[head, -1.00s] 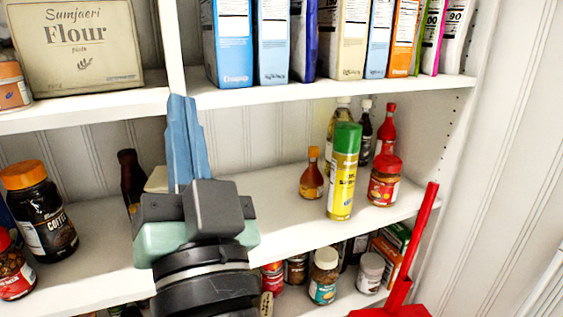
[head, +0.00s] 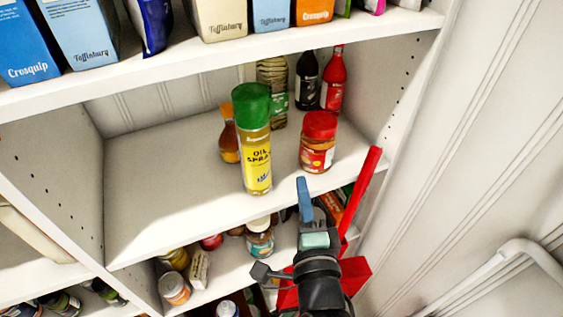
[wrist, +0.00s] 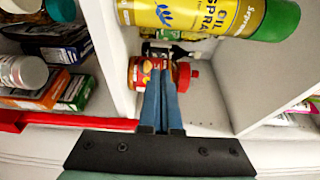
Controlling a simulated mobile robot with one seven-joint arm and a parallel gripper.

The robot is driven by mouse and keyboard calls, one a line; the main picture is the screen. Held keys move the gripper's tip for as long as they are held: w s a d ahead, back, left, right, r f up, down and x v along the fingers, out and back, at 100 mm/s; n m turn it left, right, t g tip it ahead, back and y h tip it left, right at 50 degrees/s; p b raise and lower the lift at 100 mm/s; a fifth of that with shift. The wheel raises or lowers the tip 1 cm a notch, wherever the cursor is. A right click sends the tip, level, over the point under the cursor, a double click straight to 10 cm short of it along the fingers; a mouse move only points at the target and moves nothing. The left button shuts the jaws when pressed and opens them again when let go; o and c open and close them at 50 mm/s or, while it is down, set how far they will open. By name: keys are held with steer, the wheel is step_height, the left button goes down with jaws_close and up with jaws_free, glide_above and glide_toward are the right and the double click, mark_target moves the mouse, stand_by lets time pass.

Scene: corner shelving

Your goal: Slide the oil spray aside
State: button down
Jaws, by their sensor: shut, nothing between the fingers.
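The oil spray (head: 256,158) is a yellow can with a green cap, upright near the front edge of the middle shelf. In the wrist view the oil spray (wrist: 195,16) lies across the top of the picture, its green cap to the right. My gripper (head: 304,186) is in front of the shelf edge, to the right of the can and apart from it. Its blue fingers (wrist: 161,85) are shut with nothing between them. In the wrist view they point toward the red-lidded jar (wrist: 143,73).
The red-lidded jar (head: 318,143) stands right of the can. An orange-brown bottle (head: 229,136), an oil bottle (head: 273,90) and dark and red bottles (head: 332,80) stand behind. The shelf left of the can (head: 160,185) is bare. A red pole (head: 361,195) rises beside my arm.

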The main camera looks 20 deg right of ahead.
steer(key=x, duration=0.6)
steer(key=shift+w+d+r+p, duration=0.1)
steer(key=shift+w+d+p, duration=0.1)
steer(key=shift+w+p, duration=0.15)
steer(key=a+p, duration=0.1)
steer(key=p, duration=0.1)
steer(key=shift+a+r+p, duration=0.15)
steer(key=shift+a+p, duration=0.2)
steer(key=shift+p, duration=0.05)
steer(key=shift+a, duration=0.25)
steer(key=shift+a+f, duration=0.25)
steer(key=shift+a, duration=0.55)
steer(key=shift+a, duration=0.15)
